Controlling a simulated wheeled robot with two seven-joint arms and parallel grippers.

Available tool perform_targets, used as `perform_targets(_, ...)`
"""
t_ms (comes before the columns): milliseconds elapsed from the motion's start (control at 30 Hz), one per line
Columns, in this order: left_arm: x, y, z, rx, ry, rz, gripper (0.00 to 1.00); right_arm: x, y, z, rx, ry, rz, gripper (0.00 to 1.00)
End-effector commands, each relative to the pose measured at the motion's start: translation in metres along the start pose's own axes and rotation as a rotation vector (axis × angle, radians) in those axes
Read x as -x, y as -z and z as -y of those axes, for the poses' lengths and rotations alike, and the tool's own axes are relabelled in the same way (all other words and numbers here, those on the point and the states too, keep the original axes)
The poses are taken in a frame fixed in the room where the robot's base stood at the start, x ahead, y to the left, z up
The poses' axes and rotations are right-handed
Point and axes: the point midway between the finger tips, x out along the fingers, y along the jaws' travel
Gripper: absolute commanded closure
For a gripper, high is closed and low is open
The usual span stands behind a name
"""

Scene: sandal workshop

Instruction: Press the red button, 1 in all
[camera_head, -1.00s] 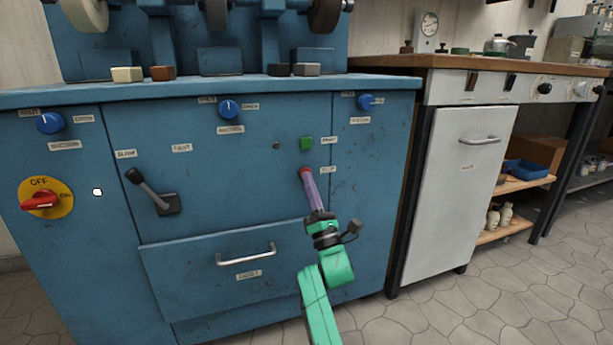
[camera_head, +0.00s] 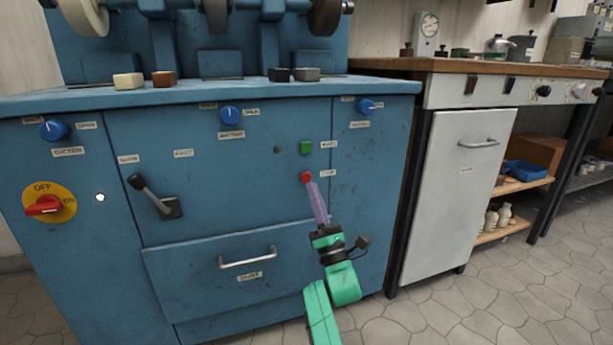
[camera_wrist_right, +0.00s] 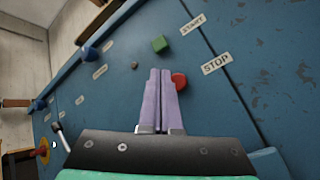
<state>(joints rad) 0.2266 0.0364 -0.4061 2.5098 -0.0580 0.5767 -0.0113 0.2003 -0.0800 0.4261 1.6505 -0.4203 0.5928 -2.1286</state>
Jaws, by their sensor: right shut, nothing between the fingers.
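The red button (camera_head: 306,177) sits on the front of the blue machine, below a green square button. My right gripper (camera_head: 311,187) is shut and empty, with its purple fingers pointing up at the panel just below the red button. In the right wrist view the shut fingertips (camera_wrist_right: 160,73) overlap the left side of the red button (camera_wrist_right: 179,81), which lies beside a STOP label (camera_wrist_right: 216,64). I cannot tell whether the fingertips touch it. My left gripper is not in view.
The green button (camera_head: 306,147) is close above the red one. The blue machine (camera_head: 240,190) also carries blue knobs, a lever (camera_head: 155,196), a red rotary switch (camera_head: 44,205) and a drawer handle (camera_head: 247,258). A white cabinet (camera_head: 458,200) stands to the right.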

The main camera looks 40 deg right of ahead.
Motion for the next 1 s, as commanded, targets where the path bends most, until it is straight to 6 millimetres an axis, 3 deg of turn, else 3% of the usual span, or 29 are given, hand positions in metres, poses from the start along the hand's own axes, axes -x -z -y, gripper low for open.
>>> perform_targets(300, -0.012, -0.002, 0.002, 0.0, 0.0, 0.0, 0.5, 0.018, -0.014, -0.014, 0.0, 0.001, 0.0, 1.0)
perform_targets(1000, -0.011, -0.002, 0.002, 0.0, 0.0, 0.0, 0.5, 0.019, -0.014, -0.014, 0.001, -0.001, 0.0, 1.0)
